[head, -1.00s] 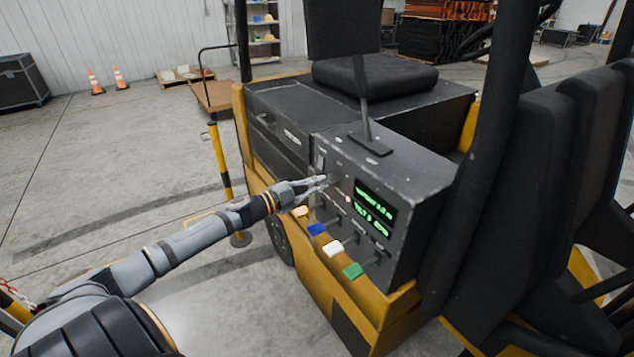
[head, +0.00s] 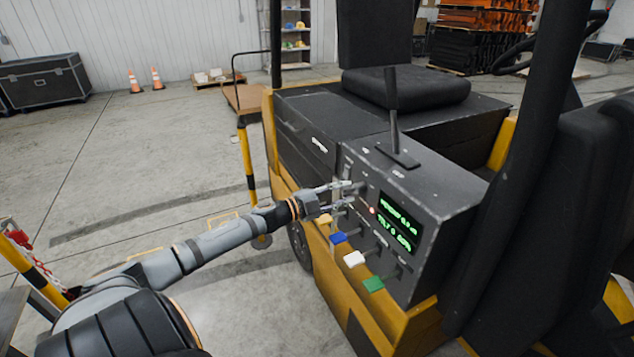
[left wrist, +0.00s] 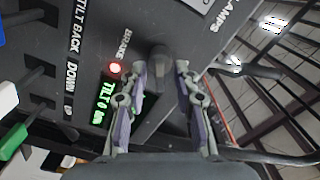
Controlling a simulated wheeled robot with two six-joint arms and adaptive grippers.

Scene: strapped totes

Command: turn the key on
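The black control panel (head: 425,212) is on the side of a yellow and black forklift. My left gripper (head: 348,193) reaches to the panel's left part, beside the green display (head: 398,225). In the left wrist view the left gripper (left wrist: 161,67) is open, one finger on each side of a dark stub (left wrist: 158,55) that stands out from the panel. The stub looks like the key or its knob; its shape is blurred. I cannot tell whether either finger touches it. My right gripper is in neither view.
A red lamp (left wrist: 115,68) glows by the "BRAKE" label. Blue (head: 338,238), white (head: 355,258) and green (head: 373,284) lever knobs stick out below the gripper. A black lever (head: 392,125) rises from the panel top. A yellow-black post (head: 247,160) stands left of the forklift.

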